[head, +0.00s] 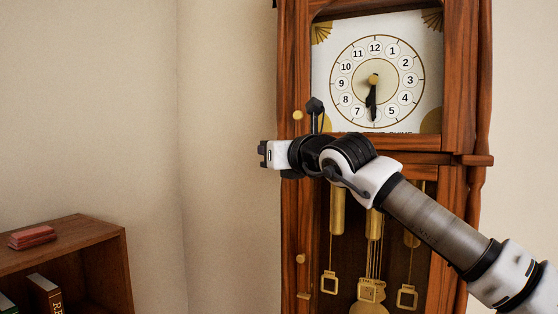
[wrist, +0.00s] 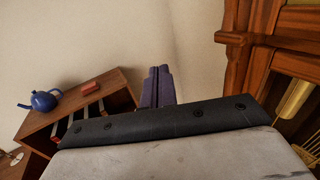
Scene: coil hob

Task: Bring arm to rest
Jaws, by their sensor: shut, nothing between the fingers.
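My gripper (head: 266,154) is at the end of my arm, which reaches from the lower right across the front of the clock. In the head view it points left, beside the clock's left edge. In the wrist view its two dark fingers (wrist: 158,84) are together, with nothing between them. The fingers point toward the bare wall and a wooden shelf. I cannot tell from these views how far the gripper is from the clock's frame.
A tall wooden clock (head: 296,55) stands behind my arm, its dial (head: 340,110) and brass weights (head: 337,210) showing. At left, a low bookshelf (head: 75,240) holds a red item (head: 32,237) on top. The wrist view adds a blue teapot (wrist: 43,101). Bare wall lies between shelf and clock.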

